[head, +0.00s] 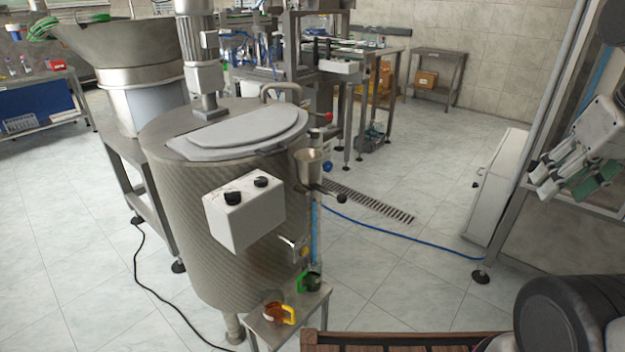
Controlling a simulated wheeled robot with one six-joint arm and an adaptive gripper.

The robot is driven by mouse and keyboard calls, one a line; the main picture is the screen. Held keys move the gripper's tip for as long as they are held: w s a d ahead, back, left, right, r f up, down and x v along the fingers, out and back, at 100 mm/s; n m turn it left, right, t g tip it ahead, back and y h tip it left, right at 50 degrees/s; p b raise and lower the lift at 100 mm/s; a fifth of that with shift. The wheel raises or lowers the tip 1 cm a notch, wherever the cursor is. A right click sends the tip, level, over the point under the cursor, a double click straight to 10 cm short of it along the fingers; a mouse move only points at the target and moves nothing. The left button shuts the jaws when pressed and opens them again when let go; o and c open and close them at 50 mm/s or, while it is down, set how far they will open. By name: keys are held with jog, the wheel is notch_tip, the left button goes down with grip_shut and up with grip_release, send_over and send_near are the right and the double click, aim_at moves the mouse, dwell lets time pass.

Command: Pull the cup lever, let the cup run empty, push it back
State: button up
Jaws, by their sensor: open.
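A small metal cup (309,168) is fixed to the right side of a large ribbed steel tank (210,220). It stands upright, and its contents cannot be made out. Just below it a short lever with a dark knob (341,198) sticks out to the right. My gripper (552,183) is at the far right, a grey-white form with green parts, fingers pointing down and left. It is open and empty, well apart from the cup and lever.
A white control box (244,210) juts from the tank front. A small metal stand (285,331) below holds an orange cup (274,313) and a green-handled dark one (312,281). A blue hose (400,234) crosses the floor. A wooden edge (400,342) lies at bottom.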

jog(key=f+g, duration=0.1)
jog(key=d+f, duration=0.1)
jog(key=f, duration=0.1)
jog(key=w+f+m+g, duration=0.1)
jog(key=shift+d+f+g, duration=0.3)
jog(key=shift+d, duration=0.05)
grip_shut()
jog(key=w+a+f+m+g+y, duration=0.3)
jog(key=a+f+m+y, duration=0.2)
jog(key=f, duration=0.4)
jog(key=w+a+f+m+g+y, duration=0.2)
jog(key=a+f+m+y, duration=0.35)
jog(key=f, duration=0.45)
jog(key=w+a+f+m+t+y, duration=0.45)
jog(key=w+m, duration=0.25)
jog(key=w, duration=0.2)
jog(key=w+a+r+m+t+h, duration=0.1)
jog(key=w+m+t, duration=0.45)
jog(key=w, duration=0.45)
jog(key=r+x, duration=0.1)
jog(key=x, duration=1.3)
jog(key=shift+w+n+t, duration=0.25)
jog(key=shift+n+t, duration=0.05)
